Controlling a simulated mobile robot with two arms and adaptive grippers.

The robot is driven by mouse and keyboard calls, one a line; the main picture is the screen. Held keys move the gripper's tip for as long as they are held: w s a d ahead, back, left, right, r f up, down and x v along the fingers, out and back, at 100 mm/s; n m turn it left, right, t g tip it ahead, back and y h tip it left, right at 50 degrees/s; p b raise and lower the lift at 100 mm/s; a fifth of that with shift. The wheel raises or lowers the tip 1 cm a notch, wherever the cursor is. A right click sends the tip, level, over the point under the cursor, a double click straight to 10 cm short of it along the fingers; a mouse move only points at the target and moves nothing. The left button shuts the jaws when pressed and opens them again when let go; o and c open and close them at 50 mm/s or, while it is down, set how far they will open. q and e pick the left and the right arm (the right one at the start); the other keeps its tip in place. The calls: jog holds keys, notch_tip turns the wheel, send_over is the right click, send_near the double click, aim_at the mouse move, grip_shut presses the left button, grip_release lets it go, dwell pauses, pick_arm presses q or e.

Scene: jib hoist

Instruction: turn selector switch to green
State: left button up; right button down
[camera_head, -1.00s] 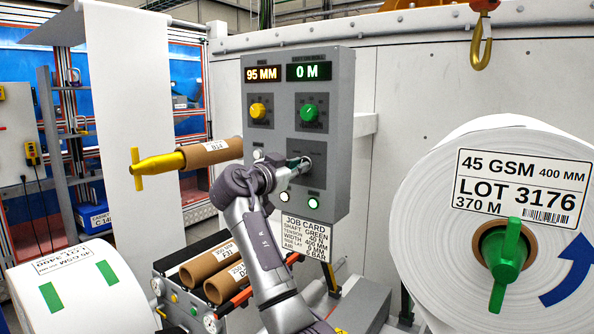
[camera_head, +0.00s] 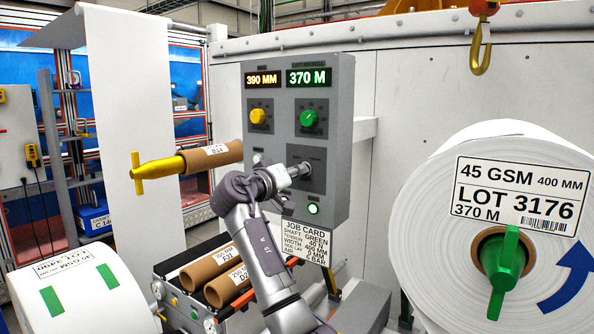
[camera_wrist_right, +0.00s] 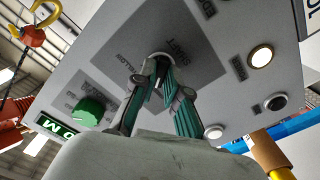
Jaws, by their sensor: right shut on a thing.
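The selector switch (camera_wrist_right: 160,62) sits on a dark plate marked SHAFT on the grey control panel (camera_head: 340,130). In the wrist view its base shows between my fingers, and the fingers hide most of the rest. My right gripper (camera_head: 298,171) is at the switch in the lower part of the panel. In the wrist view my right gripper (camera_wrist_right: 163,92), with green finger pads, is shut on the switch. The switch's exact pointing direction is hidden. My left gripper is not in view.
Above are a yellow knob (camera_head: 259,116) and a green knob (camera_head: 308,118), under displays reading 390 MM and 370 M. A lit button (camera_head: 313,208) is below. A large paper roll (camera_head: 430,230) stands right; a yellow-handled shaft (camera_head: 150,167) sticks out left.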

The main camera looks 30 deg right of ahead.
jog(key=shift+n+p, duration=0.3)
jog(key=shift+n, duration=0.8)
jog(key=c, duration=1.2)
grip_release()
jog(key=shift+a, duration=0.1)
jog(key=v, duration=1.2)
jog(key=shift+f, duration=0.1)
